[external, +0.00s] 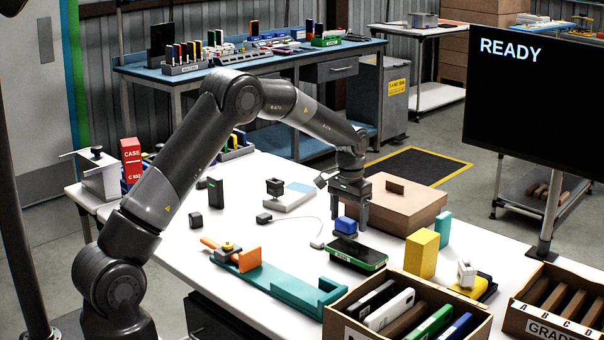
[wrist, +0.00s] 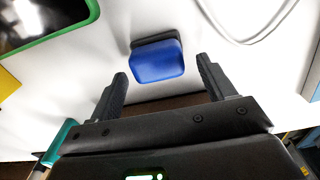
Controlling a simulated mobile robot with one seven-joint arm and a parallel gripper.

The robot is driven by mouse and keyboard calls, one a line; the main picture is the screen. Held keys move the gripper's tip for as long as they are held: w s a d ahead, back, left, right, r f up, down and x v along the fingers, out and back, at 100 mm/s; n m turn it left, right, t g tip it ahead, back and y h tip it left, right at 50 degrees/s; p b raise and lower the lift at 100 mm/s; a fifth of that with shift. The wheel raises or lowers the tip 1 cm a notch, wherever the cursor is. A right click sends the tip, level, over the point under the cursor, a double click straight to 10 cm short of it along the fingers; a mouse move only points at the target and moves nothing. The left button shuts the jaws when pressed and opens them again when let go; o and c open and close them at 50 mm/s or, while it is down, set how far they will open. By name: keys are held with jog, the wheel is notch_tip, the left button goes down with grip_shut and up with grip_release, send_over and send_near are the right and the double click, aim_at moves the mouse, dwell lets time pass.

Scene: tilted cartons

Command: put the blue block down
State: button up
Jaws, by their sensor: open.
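The blue block (external: 346,225) is on or close to the white table, behind the green-edged black device (external: 356,253). My gripper (external: 350,215) points down at the block, with its fingers apart. In the wrist view, the blue block (wrist: 157,61) shows between and just beyond the open fingertips (wrist: 162,70). I see clear gaps on both sides, and neither finger touches it there. A dark shape borders the block's far edge, likely its shadow. Whether its underside rests fully on the table cannot be told.
A brown carton (external: 400,207) stands just right of my gripper. A yellow block (external: 422,254) and a teal block (external: 442,229) stand farther right. A carton of upright devices (external: 338,311) is at the front. A white cable (external: 305,222) lies left of the block.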

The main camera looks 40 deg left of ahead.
aim_at(349, 218)
jog(key=s+r+t, duration=0.1)
jog(key=s+r, duration=0.3)
jog(key=r, duration=0.6)
jog(key=s+r, duration=0.4)
jog(key=r, duration=0.5)
jog(key=s+a+r+t, duration=0.1)
jog(key=s+r, duration=0.2)
jog(key=s, duration=0.4)
jog(key=s+r+t, duration=0.1)
jog(key=s+r, duration=0.3)
jog(key=s, duration=0.3)
jog(key=s+f+t, duration=0.1)
jog(key=s+f, duration=0.1)
jog(key=s, duration=0.8)
jog(key=s+a+f+t, duration=0.1)
jog(key=s+f, duration=0.1)
jog(key=s, duration=0.9)
jog(key=shift+s+f+t, duration=0.15)
jog(key=shift+f+t, duration=0.1)
jog(key=shift+t, duration=0.05)
